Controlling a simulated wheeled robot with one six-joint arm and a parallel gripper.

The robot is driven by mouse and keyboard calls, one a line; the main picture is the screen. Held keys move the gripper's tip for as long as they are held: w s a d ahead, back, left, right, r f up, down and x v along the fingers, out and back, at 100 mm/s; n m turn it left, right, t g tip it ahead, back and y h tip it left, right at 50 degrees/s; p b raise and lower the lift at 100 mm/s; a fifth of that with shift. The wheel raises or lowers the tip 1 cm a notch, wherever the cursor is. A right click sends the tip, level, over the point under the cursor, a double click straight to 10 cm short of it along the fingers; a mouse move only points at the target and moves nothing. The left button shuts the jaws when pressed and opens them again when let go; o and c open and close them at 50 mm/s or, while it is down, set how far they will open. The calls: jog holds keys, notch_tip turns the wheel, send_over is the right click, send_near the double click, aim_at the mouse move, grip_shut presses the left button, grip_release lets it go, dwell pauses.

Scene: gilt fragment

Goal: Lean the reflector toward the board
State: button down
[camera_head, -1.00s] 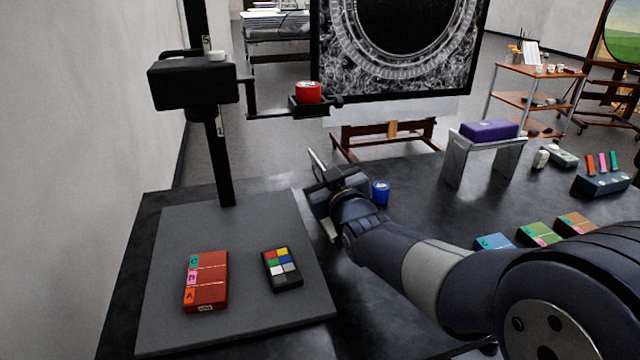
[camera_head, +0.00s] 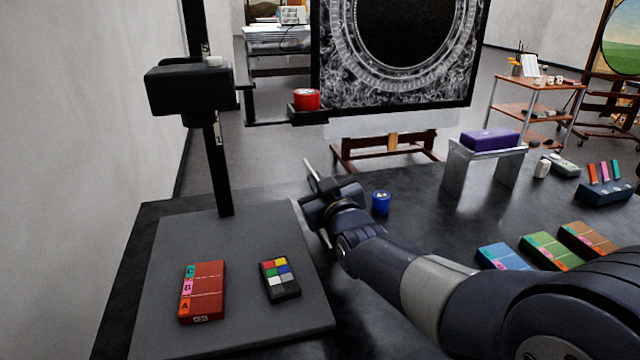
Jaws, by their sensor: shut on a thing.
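My gripper (camera_head: 318,204) is over the right edge of the grey board (camera_head: 215,235). It is shut on a thin pale plate, seen nearly edge-on, which looks like the reflector (camera_head: 310,173). The plate's upper end sticks up behind the gripper and its lower end shows below it. The gripper hides the plate's middle, and I cannot tell whether its lower edge touches the board or table. On the board lie a red lettered block (camera_head: 207,293) and a small black colour chart (camera_head: 281,279).
A black column with a box (camera_head: 188,88) and a side arm bearing a red tin (camera_head: 306,99) stands at the board's back. A blue tin (camera_head: 381,202) is just right of my gripper. A purple block on a metal stand (camera_head: 486,158) and several coloured blocks (camera_head: 505,256) are further right.

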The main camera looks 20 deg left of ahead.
jog(key=shift+f, duration=0.5)
jog(key=c, duration=1.8)
grip_release()
jog(key=shift+o, duration=1)
jog(key=shift+r, duration=0.25)
jog(key=shift+d, duration=0.1)
jog(key=v, duration=1)
jog(key=shift+s+d, duration=0.2)
jog(key=shift+s, duration=0.1)
jog(key=shift+w, duration=0.1)
